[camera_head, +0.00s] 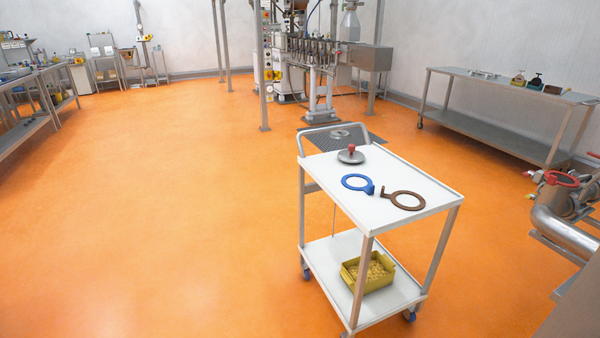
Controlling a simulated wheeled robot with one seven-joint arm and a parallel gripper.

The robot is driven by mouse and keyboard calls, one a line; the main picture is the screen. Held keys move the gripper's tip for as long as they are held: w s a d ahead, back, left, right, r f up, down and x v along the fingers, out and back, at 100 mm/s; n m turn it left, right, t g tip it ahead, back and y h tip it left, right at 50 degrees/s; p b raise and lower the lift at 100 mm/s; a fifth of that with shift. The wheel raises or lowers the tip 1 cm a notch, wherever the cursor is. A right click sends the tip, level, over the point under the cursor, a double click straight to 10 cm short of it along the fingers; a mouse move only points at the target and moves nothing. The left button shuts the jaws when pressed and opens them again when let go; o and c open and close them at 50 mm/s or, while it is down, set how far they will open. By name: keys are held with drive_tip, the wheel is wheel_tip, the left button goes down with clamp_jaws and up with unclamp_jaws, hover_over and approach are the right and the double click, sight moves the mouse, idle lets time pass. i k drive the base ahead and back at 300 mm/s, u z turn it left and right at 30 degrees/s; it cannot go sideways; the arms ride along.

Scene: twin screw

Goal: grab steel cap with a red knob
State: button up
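The steel cap (351,157) is a round, flat grey disc with a red knob (351,148) standing up from its middle. It rests on the white top shelf of a wheeled cart (328,174), towards the far end near the push handle. Nothing covers it. My gripper is not in view, so its distance from the cap and its state do not show.
A blue ring (357,183) and a brown ring (405,200) with handles lie nearer on the cart top. A yellow crate (350,278) stands on its lower shelf. Steel piping (562,232) is at right, a long table (480,78) behind. Orange floor (170,220) is clear at left.

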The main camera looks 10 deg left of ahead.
sight(351, 155)
drive_tip(key=z, duration=0.1)
drive_tip(key=k, duration=0.25)
drive_tip(key=u, duration=1.05)
drive_tip(key=i, duration=1.1)
drive_tip(key=z, duration=0.45)
drive_tip(key=i, duration=0.95)
drive_tip(key=z, duration=0.5)
